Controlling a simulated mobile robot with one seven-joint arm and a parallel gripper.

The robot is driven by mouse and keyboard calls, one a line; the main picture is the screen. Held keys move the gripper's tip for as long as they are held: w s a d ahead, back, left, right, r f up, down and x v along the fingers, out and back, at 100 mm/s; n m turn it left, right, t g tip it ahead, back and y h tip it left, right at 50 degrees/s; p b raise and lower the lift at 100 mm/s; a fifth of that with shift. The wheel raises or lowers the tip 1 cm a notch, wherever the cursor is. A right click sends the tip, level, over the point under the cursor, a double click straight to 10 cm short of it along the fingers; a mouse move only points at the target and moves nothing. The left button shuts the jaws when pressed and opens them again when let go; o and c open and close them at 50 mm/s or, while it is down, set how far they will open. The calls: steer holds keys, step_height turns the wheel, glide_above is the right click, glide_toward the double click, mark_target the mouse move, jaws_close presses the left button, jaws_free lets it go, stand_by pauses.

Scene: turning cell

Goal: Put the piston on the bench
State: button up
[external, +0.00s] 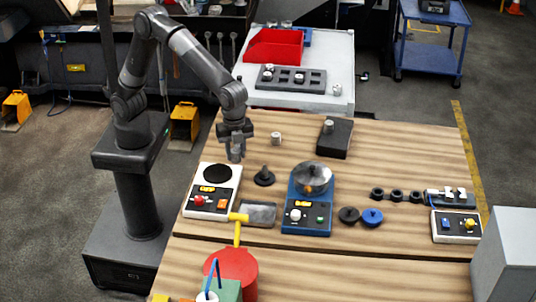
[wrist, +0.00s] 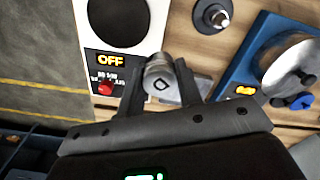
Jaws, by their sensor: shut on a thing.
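The piston (wrist: 160,82) is a small grey metal cylinder, held between the two fingers of my gripper (wrist: 158,66) in the wrist view. In the external view my gripper (external: 235,144) points down, shut on the piston (external: 236,155), which hangs above the bench beside the white box with a black round plate. The bench (external: 350,262) has a striped wooden top. Whether the piston's lower end touches anything cannot be told. A similar small metal cylinder (external: 276,138) stands on the bench to the right of my gripper.
The white box (external: 209,189) reads OFF. A black peg on a round base (external: 264,177), a blue machine with a metal bowl (external: 307,224) and a black block bearing another cylinder (external: 335,143) stand nearby. A grey cart (external: 340,60) is behind. Bare wood lies right of the block.

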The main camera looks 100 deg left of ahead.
steer(key=s+d+m, duration=0.3)
steer(key=s+d, duration=0.3)
steer(key=d, duration=0.6)
steer(key=s+d+m, duration=0.4)
steer(key=s+d, duration=0.1)
steer(key=d, duration=0.6)
steer(key=s+d+m, duration=0.3)
steer(key=s+d, duration=0.3)
steer(key=d, duration=0.6)
glide_above(196, 261)
step_height(196, 261, down, 8)
steer(key=shift+r, duration=0.25)
steer(key=shift+w+f, duration=0.1)
steer(key=shift+f, duration=1.9)
steer(key=shift+a+f, duration=0.1)
steer(key=o, duration=1)
